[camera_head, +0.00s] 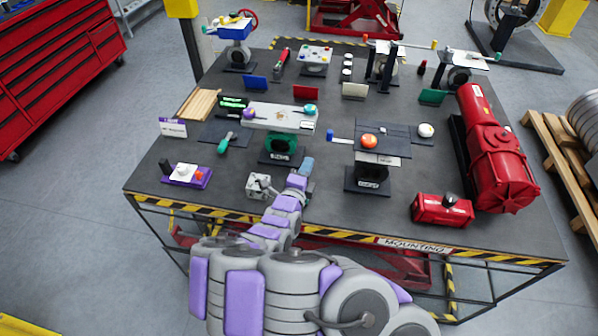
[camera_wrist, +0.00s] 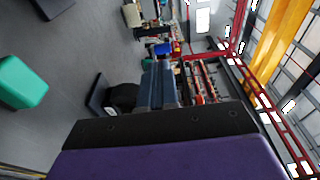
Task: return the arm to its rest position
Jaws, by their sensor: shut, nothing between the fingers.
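My arm, purple and grey, reaches from the bottom middle of the head view over the front edge of the table. My gripper (camera_head: 306,165) is low over the front middle of the table, just right of a small grey cube-shaped part (camera_head: 260,186) and in front of the green-based valve stand (camera_head: 280,150). In the wrist view my gripper (camera_wrist: 158,68) has its two blue-grey fingers side by side, shut, with nothing held. The wrist camera looks sideways across the room.
The dark table (camera_head: 330,205) carries several valve stands. One with an orange knob (camera_head: 369,141) stands right of my gripper. A red cylinder actuator (camera_head: 492,150) and a small red box (camera_head: 441,209) are at the right. A purple-based device (camera_head: 186,174) is at the left.

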